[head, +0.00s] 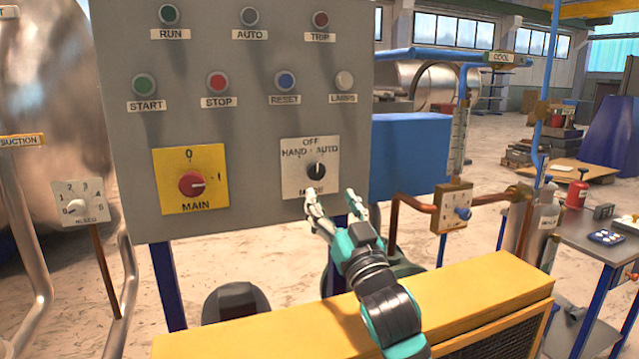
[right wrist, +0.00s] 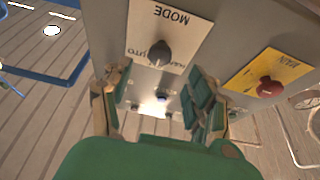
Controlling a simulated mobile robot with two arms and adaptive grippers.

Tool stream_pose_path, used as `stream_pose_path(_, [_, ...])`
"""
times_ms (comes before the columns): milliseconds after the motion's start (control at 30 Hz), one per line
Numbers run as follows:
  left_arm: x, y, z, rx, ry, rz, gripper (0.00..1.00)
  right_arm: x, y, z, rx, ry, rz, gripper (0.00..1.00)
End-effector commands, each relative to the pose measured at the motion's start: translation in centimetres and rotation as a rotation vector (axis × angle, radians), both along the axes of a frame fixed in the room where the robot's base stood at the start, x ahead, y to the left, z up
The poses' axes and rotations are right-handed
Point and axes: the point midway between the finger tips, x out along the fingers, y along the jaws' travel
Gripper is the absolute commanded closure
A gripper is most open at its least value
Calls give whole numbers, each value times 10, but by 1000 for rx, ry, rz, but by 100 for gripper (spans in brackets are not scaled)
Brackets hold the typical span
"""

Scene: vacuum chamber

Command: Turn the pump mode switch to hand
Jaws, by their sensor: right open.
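The pump mode switch is a black knob (head: 316,171) on a pale square plate (head: 293,185) marked OFF, HAND and AUTO, low on the right of the grey panel. Its exact pointer direction is too small to tell. My right gripper (head: 334,205) is open and empty, just below and in front of the plate, with its fingertips pointing up toward the knob. One finger covers part of the MODE label. In the right wrist view the knob (right wrist: 160,53) appears upside down, beyond the gap between the open fingers (right wrist: 158,85); they do not touch it. My left gripper is not in view.
The grey panel (head: 245,125) also carries a red main switch (head: 191,184) on a yellow plate, push buttons and lamps. A yellow-topped housing (head: 470,290) stands in front below. Copper pipes and a gauge box (head: 452,208) are to the right.

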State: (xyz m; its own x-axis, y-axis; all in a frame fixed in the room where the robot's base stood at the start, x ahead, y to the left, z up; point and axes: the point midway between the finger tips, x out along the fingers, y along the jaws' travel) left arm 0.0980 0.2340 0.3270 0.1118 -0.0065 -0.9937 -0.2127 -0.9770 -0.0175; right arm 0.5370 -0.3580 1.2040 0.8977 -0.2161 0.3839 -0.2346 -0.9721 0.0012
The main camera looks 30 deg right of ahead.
Motion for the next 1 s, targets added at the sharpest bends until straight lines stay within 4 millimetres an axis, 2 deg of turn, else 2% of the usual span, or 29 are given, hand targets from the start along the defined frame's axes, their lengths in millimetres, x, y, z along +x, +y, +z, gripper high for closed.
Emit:
stream_pose_path(100, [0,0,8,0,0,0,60,23,-6,13,1,1,-1,41])
stream_pose_path(300, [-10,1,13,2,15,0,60,52,-13,23,2,2,-1,41])
stream_pose_path(500, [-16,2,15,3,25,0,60,64,-15,27,1,1,0,41])
stream_pose_path(767, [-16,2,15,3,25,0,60,65,-15,27,1,1,0,41])
stream_pose_path(1000, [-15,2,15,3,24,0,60,65,-15,27,1,1,0,70])
